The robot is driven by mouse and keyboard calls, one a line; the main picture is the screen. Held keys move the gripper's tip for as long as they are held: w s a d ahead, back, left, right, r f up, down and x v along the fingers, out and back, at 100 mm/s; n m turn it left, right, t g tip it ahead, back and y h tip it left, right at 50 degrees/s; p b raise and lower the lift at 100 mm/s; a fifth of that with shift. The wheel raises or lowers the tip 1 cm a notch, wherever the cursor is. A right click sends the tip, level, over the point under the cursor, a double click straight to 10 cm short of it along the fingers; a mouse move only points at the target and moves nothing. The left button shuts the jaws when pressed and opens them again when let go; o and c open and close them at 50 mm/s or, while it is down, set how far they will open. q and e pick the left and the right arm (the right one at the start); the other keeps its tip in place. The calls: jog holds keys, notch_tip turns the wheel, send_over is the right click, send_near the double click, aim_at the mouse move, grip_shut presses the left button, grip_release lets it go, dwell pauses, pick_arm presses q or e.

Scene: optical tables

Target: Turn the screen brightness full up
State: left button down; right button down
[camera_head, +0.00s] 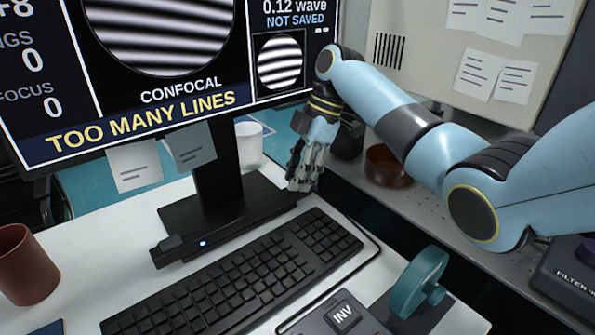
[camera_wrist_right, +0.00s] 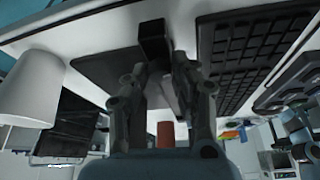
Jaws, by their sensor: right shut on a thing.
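The monitor screen (camera_head: 155,75) is lit and reads "TOO MANY LINES" under a striped disc. A dark bar (camera_head: 235,229) runs along the front of its black stand base, with a small blue light (camera_head: 203,243) and a raised block (camera_head: 172,242) near its left end. My right gripper (camera_head: 300,184) is at the right end of this bar. In the right wrist view its fingers (camera_wrist_right: 161,68) are closed in at a small black block (camera_wrist_right: 152,40), mostly hidden from the head camera. My left gripper is out of view.
The keyboard (camera_head: 240,275) lies just in front of the bar. A white cup (camera_head: 249,143) stands behind the monitor, a brown mug (camera_head: 25,265) at the left. A teal wheel (camera_head: 418,284) and an INV button (camera_head: 343,315) are at the front right.

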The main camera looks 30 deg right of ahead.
jog(key=m+t+p, duration=0.1)
jog(key=m+p, duration=0.2)
jog(key=p, duration=0.1)
jog(key=m+t+h+p, duration=0.1)
jog(key=m+p, duration=0.2)
jog(key=p, duration=0.1)
jog(key=m+t+p, duration=0.1)
jog(key=m+p, duration=0.2)
jog(key=p, duration=0.2)
jog(key=shift+s+a+r+m+h, duration=0.1)
jog(key=shift+s+r+m+h, duration=0.05)
jog(key=shift+r+m+h, duration=0.15)
jog(key=shift+f+m+t+h+p, duration=0.2)
jog(key=shift+m+t+h+p, duration=0.25)
jog(key=shift+m+p, duration=0.8)
jog(key=c, duration=1.1)
grip_release()
jog(key=shift+s, duration=0.1)
jog(key=v, duration=1.2)
jog(key=shift+f, duration=0.1)
